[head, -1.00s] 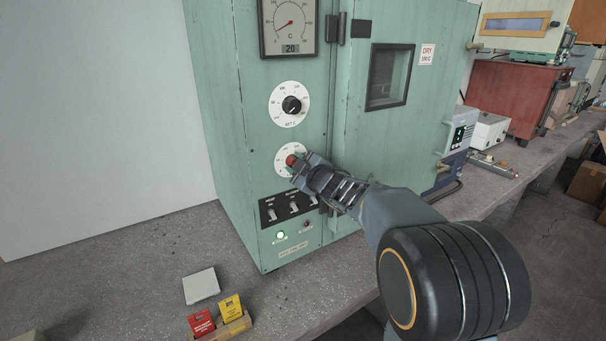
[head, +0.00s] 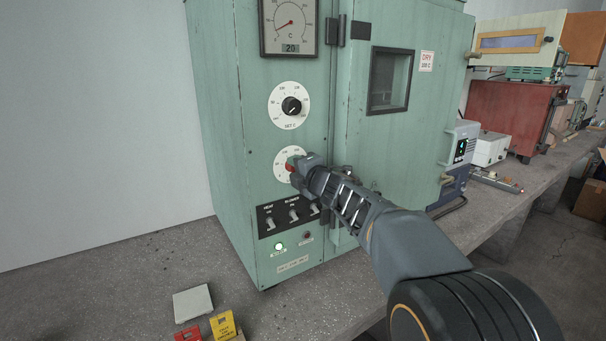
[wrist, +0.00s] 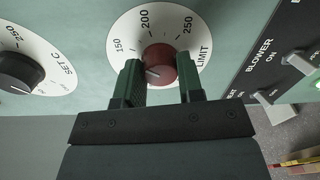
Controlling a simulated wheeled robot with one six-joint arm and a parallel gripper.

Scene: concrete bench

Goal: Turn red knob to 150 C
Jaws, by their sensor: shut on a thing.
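The red knob (wrist: 161,63) sits at the centre of a white LIMIT dial (wrist: 133,28) on the front of the green oven (head: 216,130). My gripper (wrist: 160,84) is shut on the red knob, one dark green finger on each side. In the head view the red knob (head: 290,166) is partly covered by my gripper (head: 296,170). The wrist view shows the dial's marks 150, 200 and 250. A pale pointer line shows at the knob's lower left, below the 150 mark; its exact reading is unclear.
A black SET C knob (head: 292,106) on its own dial is just above. Heater and blower switches (head: 293,215) and a lit lamp (head: 279,246) lie below. A grey tile (head: 193,303) and yellow box (head: 223,325) stand on the bench. The gauge display (head: 290,48) reads 20.

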